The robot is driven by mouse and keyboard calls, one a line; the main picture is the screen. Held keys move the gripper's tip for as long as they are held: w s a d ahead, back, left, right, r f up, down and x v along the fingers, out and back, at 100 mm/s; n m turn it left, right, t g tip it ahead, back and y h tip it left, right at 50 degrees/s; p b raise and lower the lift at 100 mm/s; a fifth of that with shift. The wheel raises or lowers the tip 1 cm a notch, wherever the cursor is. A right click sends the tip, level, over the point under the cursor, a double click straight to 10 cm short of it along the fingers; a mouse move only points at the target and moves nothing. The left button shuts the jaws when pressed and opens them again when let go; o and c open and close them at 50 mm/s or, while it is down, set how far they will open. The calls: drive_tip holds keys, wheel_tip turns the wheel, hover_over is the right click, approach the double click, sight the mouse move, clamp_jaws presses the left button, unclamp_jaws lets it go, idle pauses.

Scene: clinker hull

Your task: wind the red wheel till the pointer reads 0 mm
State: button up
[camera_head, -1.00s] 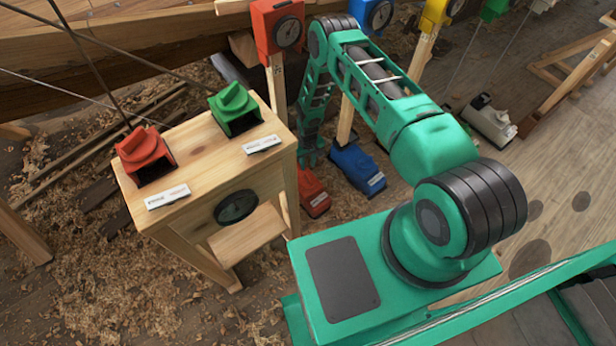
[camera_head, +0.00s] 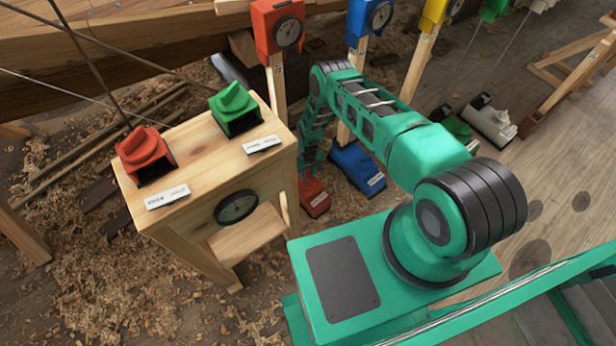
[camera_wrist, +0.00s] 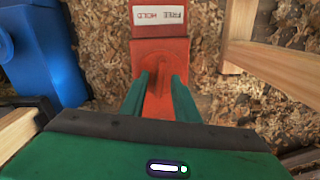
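A green knob (camera_head: 235,105) shares the stand, with a dark dial (camera_head: 236,207) on its front. A blue floor box (camera_head: 357,168) is close right of the red one. Blue and yellow gauges stand behind. A wooden leg (camera_wrist: 240,35) rises beside my gripper.

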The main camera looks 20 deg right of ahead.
drive_tip(key=shift+c, duration=0.3)
clamp_jaws()
drive_tip(key=shift+d, duration=0.1)
drive_tip(key=n, duration=0.4)
drive_tip(key=shift+n, duration=2.8)
